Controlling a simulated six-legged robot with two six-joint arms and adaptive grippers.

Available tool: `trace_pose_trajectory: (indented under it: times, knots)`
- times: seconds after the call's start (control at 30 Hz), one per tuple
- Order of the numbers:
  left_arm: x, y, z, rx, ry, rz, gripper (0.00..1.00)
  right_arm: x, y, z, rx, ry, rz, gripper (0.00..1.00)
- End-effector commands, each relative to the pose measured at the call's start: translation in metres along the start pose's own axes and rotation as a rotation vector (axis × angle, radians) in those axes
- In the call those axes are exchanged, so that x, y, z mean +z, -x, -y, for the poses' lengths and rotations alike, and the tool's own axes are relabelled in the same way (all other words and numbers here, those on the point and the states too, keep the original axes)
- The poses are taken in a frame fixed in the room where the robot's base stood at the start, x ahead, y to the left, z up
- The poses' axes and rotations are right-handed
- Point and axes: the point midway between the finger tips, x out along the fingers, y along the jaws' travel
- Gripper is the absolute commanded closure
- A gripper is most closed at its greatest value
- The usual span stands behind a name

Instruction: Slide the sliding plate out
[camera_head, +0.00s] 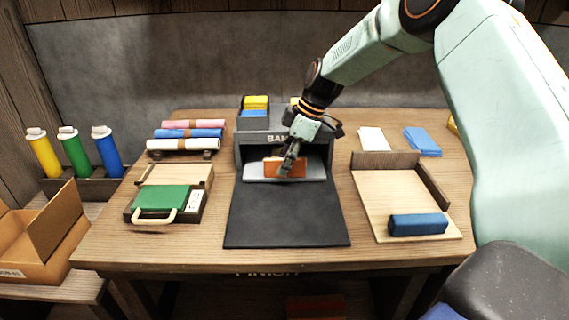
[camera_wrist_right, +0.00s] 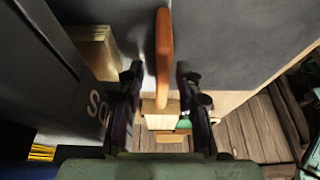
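The sliding plate (camera_head: 318,172) looks like a light grey slab inside the opening of the dark grey machine (camera_head: 262,139) at the middle of the table. An orange-brown block, apparently its handle (camera_head: 271,169), stands at its front. My right gripper (camera_head: 289,163) reaches down in front of the opening and partly covers the handle. In the right wrist view, the handle (camera_wrist_right: 163,45) stands between the two dark fingers of the right gripper (camera_wrist_right: 159,82), with a gap on each side. The right gripper is open. My left gripper is out of view.
A clear black mat (camera_head: 288,218) lies in front of the machine. A green-lidded case (camera_head: 160,198) is to its left, a wooden tray (camera_head: 385,188) with a blue block (camera_head: 418,224) to its right. Rolled cloths (camera_head: 190,133) lie at the back left. A cardboard box (camera_head: 45,240) is far left.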

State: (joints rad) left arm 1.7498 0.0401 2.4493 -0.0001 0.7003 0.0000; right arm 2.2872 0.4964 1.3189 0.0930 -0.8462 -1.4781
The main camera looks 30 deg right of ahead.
Motion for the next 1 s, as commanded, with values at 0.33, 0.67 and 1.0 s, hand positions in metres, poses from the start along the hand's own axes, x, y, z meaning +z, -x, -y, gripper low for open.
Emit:
trace_pose_trajectory:
  times: [0.33,0.67,1.0]
  knots:
    - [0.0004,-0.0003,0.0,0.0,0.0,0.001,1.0,-0.0004,-0.0027,-0.0029,0.001,0.001,0.0,0.68]
    - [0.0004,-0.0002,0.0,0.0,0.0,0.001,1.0,-0.0004,-0.0025,-0.0028,0.001,0.0,0.0,0.96]
    - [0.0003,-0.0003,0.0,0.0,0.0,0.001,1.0,-0.0002,-0.0029,-0.0028,0.001,0.0,0.0,1.0]
